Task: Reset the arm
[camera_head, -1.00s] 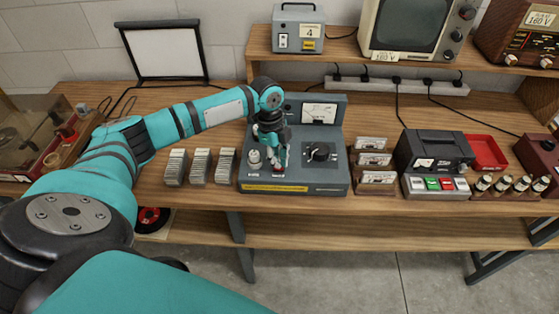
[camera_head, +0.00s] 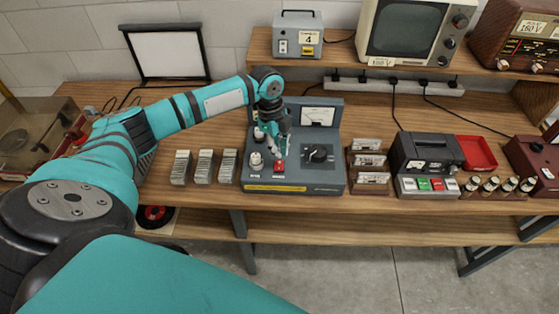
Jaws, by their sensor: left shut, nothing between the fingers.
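My left arm comes in from the left and reaches over the grey control unit (camera_head: 318,177) on the workbench. My left gripper (camera_head: 283,153) is shut and empty. It hangs above the unit's front panel, just behind and above a red switch (camera_head: 279,165), and looks apart from it. A pale knob (camera_head: 256,161) is left of the switch and a black dial (camera_head: 318,154) is right of it. The gripper hides part of the unit's back left. My right gripper is not in view.
Several card stacks (camera_head: 203,167) stand left of the unit. Card holders (camera_head: 369,162), a dark device with coloured buttons (camera_head: 425,162), a red tray (camera_head: 477,153) and small bottles stand to the right. A shelf (camera_head: 400,68) with a monitor (camera_head: 408,30) runs behind.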

